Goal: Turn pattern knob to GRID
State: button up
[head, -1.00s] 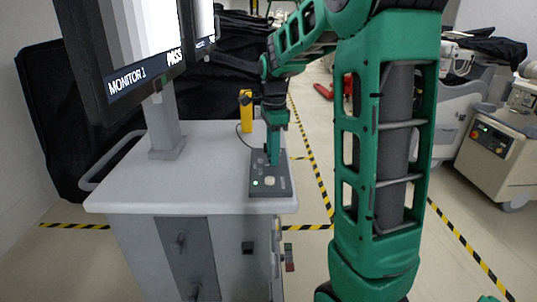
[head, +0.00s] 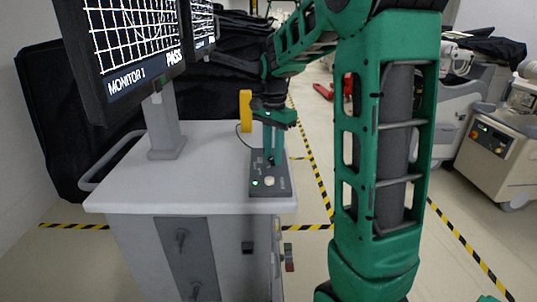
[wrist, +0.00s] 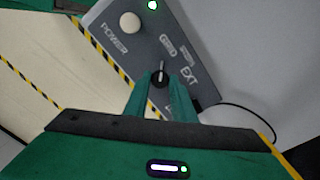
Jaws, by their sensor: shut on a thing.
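The dark pattern knob (wrist: 160,79) sits on the grey control box (wrist: 215,85) in the wrist view. Its pale pointer line points up toward the boxed label (wrist: 168,45), which appears to read GRID. The EXT label is to its right. My gripper (wrist: 161,84) is shut on the knob, with one green finger on each side. In the head view my gripper (head: 272,158) reaches down onto the control box (head: 284,187), and its fingers hide the knob. Monitor 1 (head: 128,45) shows a white grid with curved lines on black and the word PASS.
The box lies on the white cart top (head: 205,190) near its right edge. A white power button (wrist: 129,22) and a lit green lamp (wrist: 152,5) are beside the knob. A yellow upright piece (head: 245,111) stands behind the box. Striped floor tape (head: 318,185) runs right of the cart.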

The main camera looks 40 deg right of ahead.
jog(key=shift+w+r, duration=0.15)
jog(key=shift+w, duration=0.1)
jog(key=o, duration=1.1)
jog(key=shift+c, duration=0.2)
notch_tip(320, 180, up, 10)
jog(key=shift+r, duration=0.25)
jog(key=s+a+f+n, duration=0.2)
jog(key=s+f+n, duration=0.2)
jog(key=s, duration=1)
jog(key=s+a+f+n, duration=0.1)
jog(key=s+f+n, duration=0.4)
jog(key=s+f, duration=0.5)
jog(key=s, duration=0.4)
jog(key=shift+s+a+f, duration=0.2)
jog(key=shift+s+a, duration=0.2)
